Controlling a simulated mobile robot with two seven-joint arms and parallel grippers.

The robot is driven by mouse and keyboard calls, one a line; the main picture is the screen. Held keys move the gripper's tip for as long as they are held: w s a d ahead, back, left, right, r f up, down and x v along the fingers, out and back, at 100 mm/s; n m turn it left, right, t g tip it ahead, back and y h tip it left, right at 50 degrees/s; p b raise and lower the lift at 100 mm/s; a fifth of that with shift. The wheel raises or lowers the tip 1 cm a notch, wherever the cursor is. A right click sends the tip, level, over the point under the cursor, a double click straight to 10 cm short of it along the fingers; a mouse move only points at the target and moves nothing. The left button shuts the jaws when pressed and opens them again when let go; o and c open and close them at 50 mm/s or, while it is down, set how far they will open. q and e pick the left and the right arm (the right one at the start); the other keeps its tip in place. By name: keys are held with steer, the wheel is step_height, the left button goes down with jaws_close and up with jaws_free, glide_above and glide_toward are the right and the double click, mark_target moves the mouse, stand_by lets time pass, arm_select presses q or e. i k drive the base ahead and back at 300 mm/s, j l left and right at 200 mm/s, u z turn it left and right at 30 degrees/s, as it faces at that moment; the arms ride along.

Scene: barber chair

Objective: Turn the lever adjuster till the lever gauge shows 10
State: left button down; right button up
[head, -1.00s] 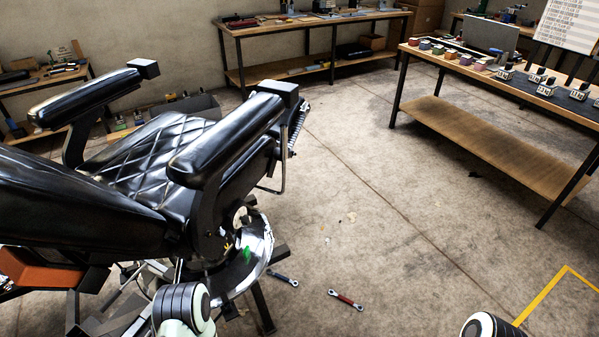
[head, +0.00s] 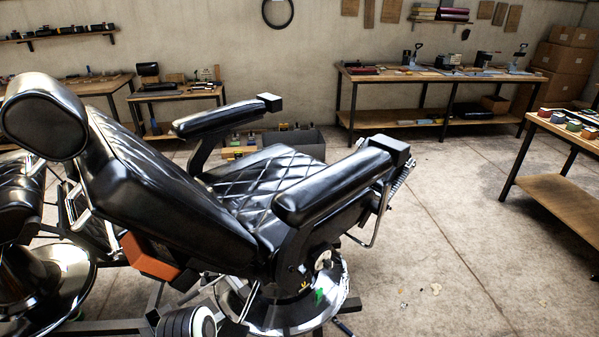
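The black barber chair (head: 235,205) stands reclined, with its near armrest (head: 335,187) towards me. A bent metal rod (head: 377,222) hangs at the front of the near side, beside a coil spring (head: 401,184). A small pale part (head: 322,260) and a green mark (head: 320,295) show low on the chair's near side by the round base. I cannot tell which part is the lever adjuster or the lever gauge, and no reading is legible. Neither gripper is in view; only a ringed piece of my arm shows at the bottom edge.
Another chair's round metal base (head: 50,285) stands at the left. A low grey bin (head: 300,143) is behind the chair. Workbenches (head: 440,75) line the back wall, and another table (head: 565,200) stands at the right. The floor right of the chair is mostly open.

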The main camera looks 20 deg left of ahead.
mark_target(328, 264)
steer(key=i+l+u, duration=0.15)
steer(key=u, duration=0.25)
steer(key=i+l+u, duration=0.1)
steer(key=u, duration=0.3)
steer(key=i+l+u, duration=0.1)
steer(key=l+u, duration=0.3)
steer(key=i+l+u, duration=0.1)
steer(key=l+u, duration=0.15)
steer(key=l, duration=0.2)
steer(key=l+u, duration=0.25)
steer(key=l, duration=0.2)
steer(key=i+l, duration=0.1)
steer(key=l, duration=0.95)
steer(key=l+u, duration=0.15)
steer(key=l, duration=0.9)
steer(key=i, duration=0.05)
